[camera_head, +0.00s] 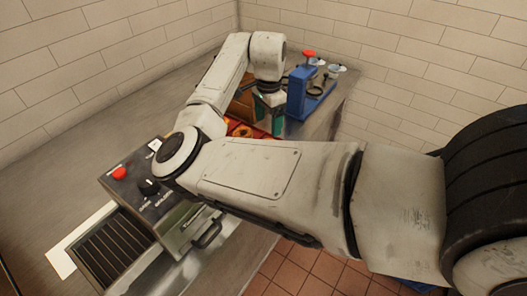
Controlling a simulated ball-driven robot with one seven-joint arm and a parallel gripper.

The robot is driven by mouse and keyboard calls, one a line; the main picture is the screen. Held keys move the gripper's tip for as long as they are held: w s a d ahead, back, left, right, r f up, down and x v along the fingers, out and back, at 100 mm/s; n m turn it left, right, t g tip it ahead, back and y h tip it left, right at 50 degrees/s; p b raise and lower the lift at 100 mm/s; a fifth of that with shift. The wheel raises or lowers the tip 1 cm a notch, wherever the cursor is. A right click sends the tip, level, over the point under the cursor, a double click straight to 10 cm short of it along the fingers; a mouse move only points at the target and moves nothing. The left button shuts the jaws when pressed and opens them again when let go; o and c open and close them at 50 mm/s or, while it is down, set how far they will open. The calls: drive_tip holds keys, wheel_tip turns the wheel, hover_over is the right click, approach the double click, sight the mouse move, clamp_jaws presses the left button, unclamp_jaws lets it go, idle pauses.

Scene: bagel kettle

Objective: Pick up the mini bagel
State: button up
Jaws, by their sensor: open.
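A small golden-brown ring, which looks like the mini bagel (243,131), lies in a red area on the counter, partly hidden behind my forearm. My gripper (264,121) points down just beyond and to the right of it, with teal fingers. The gripper is open. Nothing shows clearly between its fingers, though the arm covers part of that spot. I cannot tell how far above the counter the fingertips are.
A blue device (310,92) with a red knob stands right of my gripper. A dark control box (140,183) with a red button and a grill-like slot is at the lower left. The metal counter (60,185) is clear at left. Tiled walls enclose the back.

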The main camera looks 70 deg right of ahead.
wheel_tip(320, 180, down, 4)
drive_tip(key=shift+r, duration=0.15)
drive_tip(key=shift+s+d+f+p, duration=0.1)
drive_tip(key=shift+f+p, duration=0.45)
drive_tip(key=shift+f, duration=0.95)
drive_tip(key=shift+s+d+f+p, duration=0.1)
drive_tip(key=shift+f+p, duration=0.4)
drive_tip(key=shift+f, duration=0.95)
drive_tip(key=shift+c, duration=0.3)
drive_tip(key=c, duration=0.6)
